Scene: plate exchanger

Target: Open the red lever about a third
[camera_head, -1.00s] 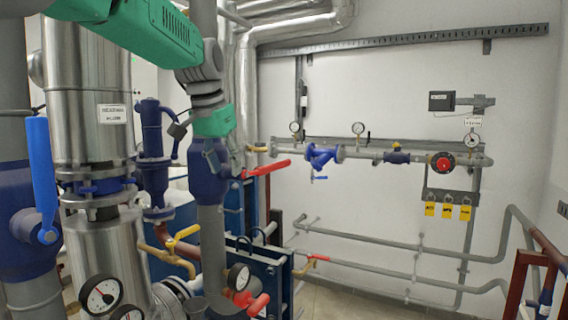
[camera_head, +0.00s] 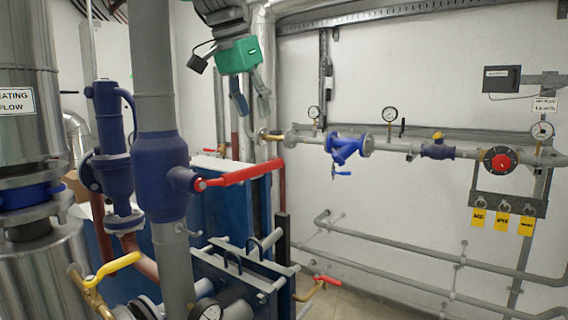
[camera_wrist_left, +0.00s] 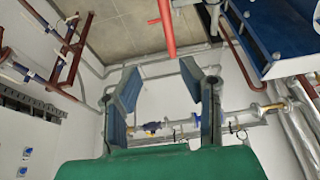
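The red lever (camera_head: 240,175) sticks out to the right from a blue valve body (camera_head: 160,175) on a thick vertical grey pipe, across the pipe's line. In the left wrist view the red lever (camera_wrist_left: 166,25) comes in at the top, beyond the fingertips. My left gripper (camera_head: 254,114) hangs above the lever's outer end, fingers pointing down. It is apart from the lever. In the wrist view its two fingers (camera_wrist_left: 162,75) are spread with nothing between them. My right gripper is in neither view.
A blue plate exchanger (camera_head: 230,240) stands below and behind the lever. A wall pipe with a blue strainer (camera_head: 346,148) runs behind. Free space lies right of the lever.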

